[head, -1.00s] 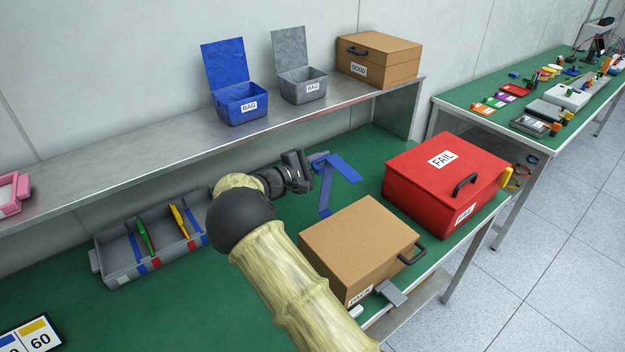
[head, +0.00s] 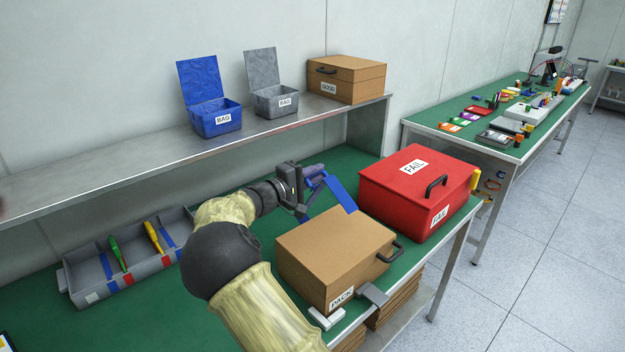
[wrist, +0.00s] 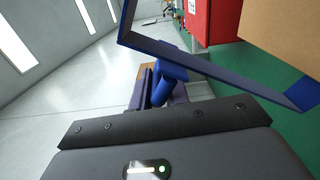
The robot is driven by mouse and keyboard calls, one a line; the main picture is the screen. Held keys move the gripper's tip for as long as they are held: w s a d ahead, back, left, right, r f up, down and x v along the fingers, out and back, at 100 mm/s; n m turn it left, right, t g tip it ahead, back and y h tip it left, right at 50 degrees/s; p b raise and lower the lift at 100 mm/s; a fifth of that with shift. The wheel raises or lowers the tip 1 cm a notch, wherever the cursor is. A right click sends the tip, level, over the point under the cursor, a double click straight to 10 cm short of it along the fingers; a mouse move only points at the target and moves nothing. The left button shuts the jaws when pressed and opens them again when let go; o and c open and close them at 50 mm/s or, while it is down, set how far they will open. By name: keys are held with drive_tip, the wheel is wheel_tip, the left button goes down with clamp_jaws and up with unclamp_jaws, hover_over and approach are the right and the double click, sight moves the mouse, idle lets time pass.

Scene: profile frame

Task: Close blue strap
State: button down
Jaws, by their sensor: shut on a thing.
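The blue strap (head: 343,194) is an angular band over the green bench top, left of the red box. In the wrist view the blue strap (wrist: 215,72) spans from upper left to the right with an open bend. A blue cylindrical part (wrist: 168,83) and a dark purple-blue part (wrist: 150,97) sit by the jaws. My gripper (head: 308,181) is at the strap's left end and is shut on it. The exact grip is partly hidden by the gripper body. In the head view my arm hides part of the bench.
A brown PACK box (head: 335,245) stands close in front of the strap, and a red FAIL box (head: 415,190) to its right. A grey divided tray (head: 130,262) is at left. A metal shelf (head: 180,150) with blue and grey bins runs behind.

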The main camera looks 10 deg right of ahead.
drive_tip(key=shift+s+d+b, duration=0.15)
drive_tip(key=shift+d+b, duration=0.05)
drive_tip(key=shift+b, duration=0.3)
drive_tip(key=c, duration=1.5)
unclamp_jaws()
drive_tip(key=shift+a, duration=0.1)
drive_tip(key=b+v, duration=0.1)
drive_tip(key=v, duration=1.6)
drive_tip(key=shift+s, duration=0.1)
